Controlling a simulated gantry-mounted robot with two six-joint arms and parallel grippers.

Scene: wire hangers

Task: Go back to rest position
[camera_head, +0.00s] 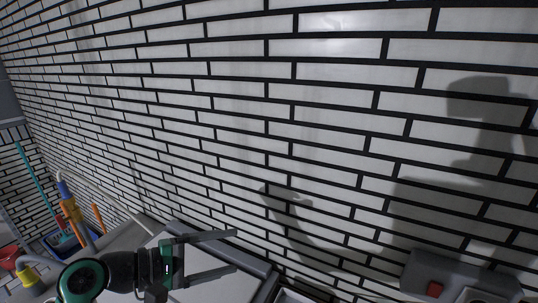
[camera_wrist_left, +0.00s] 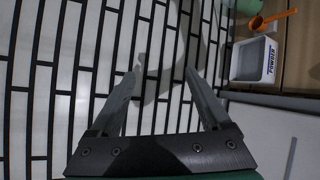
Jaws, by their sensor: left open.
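My left gripper (camera_head: 236,251) comes in at the bottom left of the head view. Its two grey fingers are spread apart with nothing between them, pointing right, in front of the white brick wall. In the left wrist view the same gripper (camera_wrist_left: 163,70) shows both fingers apart and empty, facing the wall. My right gripper is not in view. No wire hanger can be made out in either view.
The white brick wall (camera_head: 240,110) fills most of the head view. A grey box with a red button (camera_head: 434,289) is at lower right. Long-handled tools and a blue bin (camera_head: 60,243) are at lower left. The wrist view shows a white powder container (camera_wrist_left: 252,62) and orange spoon (camera_wrist_left: 274,18).

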